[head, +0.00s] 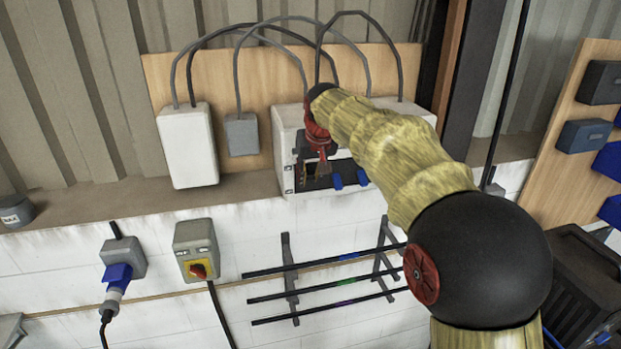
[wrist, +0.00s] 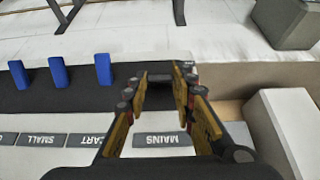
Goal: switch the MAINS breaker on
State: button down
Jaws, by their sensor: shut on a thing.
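The breaker box (head: 291,130) is a white unit on the wooden board, with a dark strip across its front. In the wrist view a label (wrist: 163,140) reads MAINS, and my gripper (wrist: 160,76) is over that position. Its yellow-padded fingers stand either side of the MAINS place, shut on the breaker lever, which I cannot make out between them. Several blue levers (wrist: 59,73) stand on the dark strip to the left, two of them also visible in the head view (head: 336,181). In the head view my gripper (head: 318,172) is at the box front, partly hiding it.
A white box (head: 188,145) and a small grey box (head: 241,134) are left of the breaker box. A ledge (head: 150,200) runs along the wall. Below are a rotary switch (head: 197,250), a blue plug (head: 117,275) and a rack of rods (head: 289,280).

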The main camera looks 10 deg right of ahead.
jog(key=shift+w+r+g, duration=0.3)
jog(key=shift+w+g, duration=0.05)
jog(key=shift+g, duration=0.45)
jog(key=shift+r, duration=0.1)
jog(key=c, duration=1.5)
grip_release()
jog(key=v, duration=1.2)
jog(key=shift+w, duration=0.15)
jog(key=shift+w, duration=0.1)
